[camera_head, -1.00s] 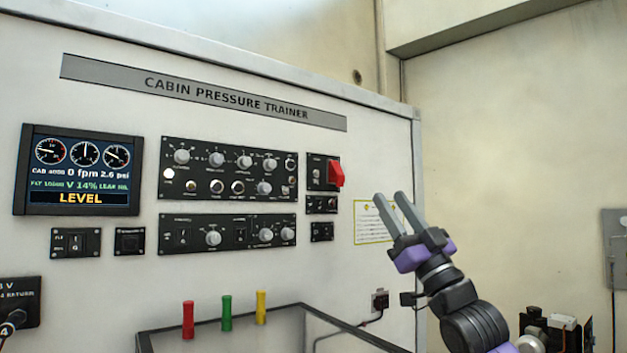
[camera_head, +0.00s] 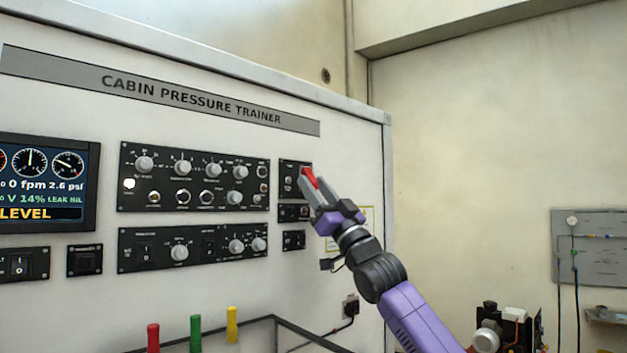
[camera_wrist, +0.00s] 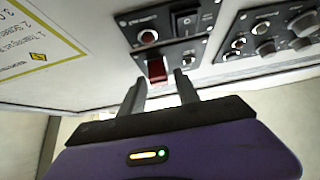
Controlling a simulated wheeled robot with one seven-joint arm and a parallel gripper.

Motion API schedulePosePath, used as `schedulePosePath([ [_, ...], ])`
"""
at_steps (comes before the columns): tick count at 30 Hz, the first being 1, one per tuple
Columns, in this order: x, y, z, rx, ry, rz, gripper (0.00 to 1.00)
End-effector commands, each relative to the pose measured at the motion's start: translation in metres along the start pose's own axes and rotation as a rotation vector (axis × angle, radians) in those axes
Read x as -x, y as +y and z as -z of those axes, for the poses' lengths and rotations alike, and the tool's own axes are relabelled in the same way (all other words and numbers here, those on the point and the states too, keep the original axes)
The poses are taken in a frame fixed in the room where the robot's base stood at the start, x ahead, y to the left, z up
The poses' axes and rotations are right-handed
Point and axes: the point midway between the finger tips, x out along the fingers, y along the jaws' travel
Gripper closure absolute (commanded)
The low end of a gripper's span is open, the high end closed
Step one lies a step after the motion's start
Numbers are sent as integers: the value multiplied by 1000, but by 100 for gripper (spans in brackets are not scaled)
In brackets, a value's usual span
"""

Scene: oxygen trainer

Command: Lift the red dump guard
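The red dump guard (camera_head: 311,176) is on the small dark switch plate (camera_head: 288,180) at the right end of the panel's controls. In the head view it is partly hidden by the fingers of my gripper (camera_head: 308,183). In the wrist view the red guard (camera_wrist: 157,70) appears between the two finger ends of my gripper (camera_wrist: 159,78). The fingers are apart, with a gap on each side of the guard, so my gripper looks open. I cannot tell whether either finger touches the guard.
Beside the guard are the knob panels (camera_head: 194,180) and, just below, another small switch plate (camera_head: 293,213). A paper label with a yellow-green border (camera_wrist: 35,45) is close by. Red, green and yellow handles (camera_head: 195,333) stand lower left.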

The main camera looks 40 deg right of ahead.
Motion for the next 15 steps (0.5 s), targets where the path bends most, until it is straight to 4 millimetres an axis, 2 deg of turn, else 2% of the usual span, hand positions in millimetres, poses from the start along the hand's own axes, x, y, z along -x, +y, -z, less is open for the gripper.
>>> schedulePosePath([
  [3,-6,0,0,0,1,0,62],
  [11,-6,0,0,0,1,0,62],
  [15,-6,0,0,0,1,0,89],
])
